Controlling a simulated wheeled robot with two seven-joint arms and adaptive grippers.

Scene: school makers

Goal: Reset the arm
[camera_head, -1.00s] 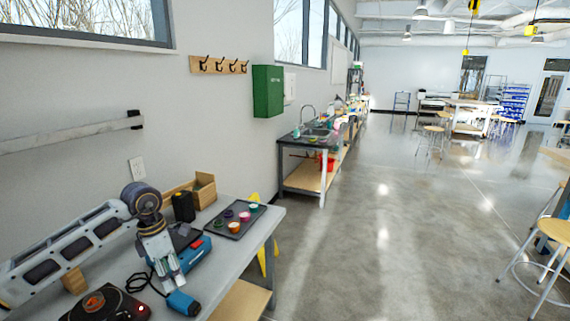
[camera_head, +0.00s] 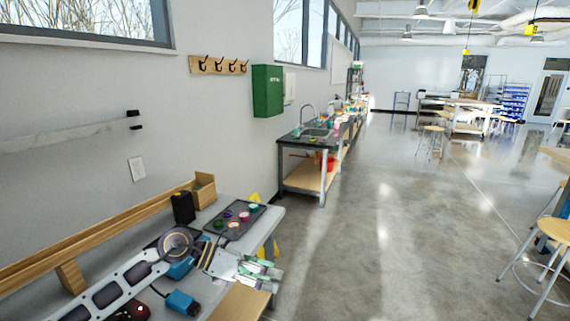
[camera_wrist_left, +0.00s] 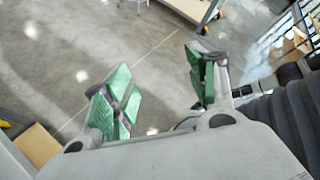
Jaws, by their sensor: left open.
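My left arm comes in from the lower left over the workbench (camera_head: 225,290) in the head view. My left gripper (camera_head: 262,272) is at the bench's right edge, pointing right. In the left wrist view, its green-padded fingers (camera_wrist_left: 158,90) are spread apart with nothing between them. The concrete floor shows beyond and between the fingers. My right gripper is in neither view.
A dark tray (camera_head: 252,213) with several small coloured cups lies behind the gripper. A black box (camera_head: 183,207), a wooden box (camera_head: 203,191) and a blue tool (camera_head: 183,302) are on the bench. Open floor (camera_head: 400,240) lies to the right.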

